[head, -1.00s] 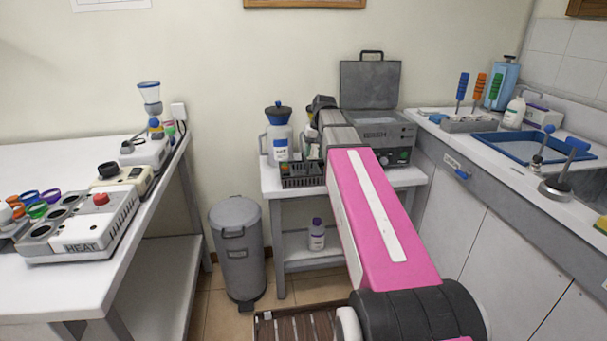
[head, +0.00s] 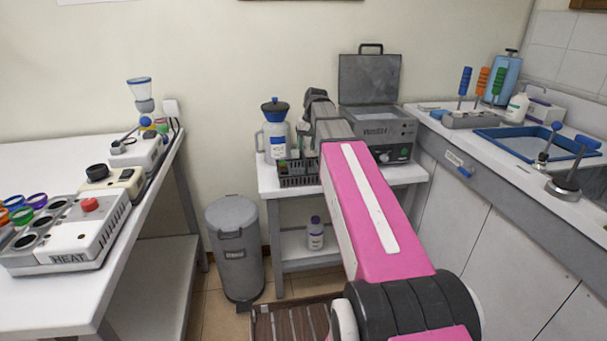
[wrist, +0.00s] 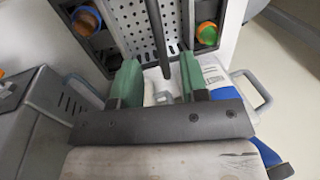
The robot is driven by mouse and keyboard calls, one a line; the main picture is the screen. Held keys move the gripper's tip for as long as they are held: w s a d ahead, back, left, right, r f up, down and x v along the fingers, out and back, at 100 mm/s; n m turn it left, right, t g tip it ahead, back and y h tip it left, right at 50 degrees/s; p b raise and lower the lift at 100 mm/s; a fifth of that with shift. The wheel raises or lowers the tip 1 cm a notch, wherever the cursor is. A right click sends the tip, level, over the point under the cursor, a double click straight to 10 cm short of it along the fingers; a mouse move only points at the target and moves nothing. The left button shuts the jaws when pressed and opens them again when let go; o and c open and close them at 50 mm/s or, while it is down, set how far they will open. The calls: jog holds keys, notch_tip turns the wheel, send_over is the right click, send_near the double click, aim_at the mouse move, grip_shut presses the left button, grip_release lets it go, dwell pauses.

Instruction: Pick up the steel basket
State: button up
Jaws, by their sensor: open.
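The steel basket (head: 298,178) stands on the small white table, left of the washer, partly hidden by my arm. In the wrist view, a perforated grey metal basket (wrist: 142,42) lies at the top, beyond my fingertips, with a dark handle bar crossing above it. Orange-topped pieces (wrist: 207,33) sit in its dark corner sections. My gripper (wrist: 155,78) has green finger pads, set apart, with nothing held between them. The handle bar's near end shows between the fingertips; I cannot tell its depth. My arm hides the gripper in the head view.
A white jug with a blue lid (head: 275,138) stands behind the basket. The open-lidded washer (head: 385,135) is close on the right. A grey bin (head: 235,245) stands left of the table. A left bench (head: 90,155) and right sink counter (head: 520,160) flank the space.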

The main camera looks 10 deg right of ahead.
aim_at(303, 154)
jog(key=shift+w+a+f, duration=0.1)
jog(key=shift+a+f, duration=0.1)
jog(key=shift+f, duration=0.65)
jog(key=shift+s+a+f, duration=0.1)
jog(key=shift+a+f, duration=0.05)
jog(key=shift+f, duration=0.65)
jog(key=shift+w+a+f, duration=0.1)
jog(key=shift+a+f, duration=0.1)
jog(key=shift+f, duration=0.65)
jog(key=shift+f, duration=0.25)
grip_shut()
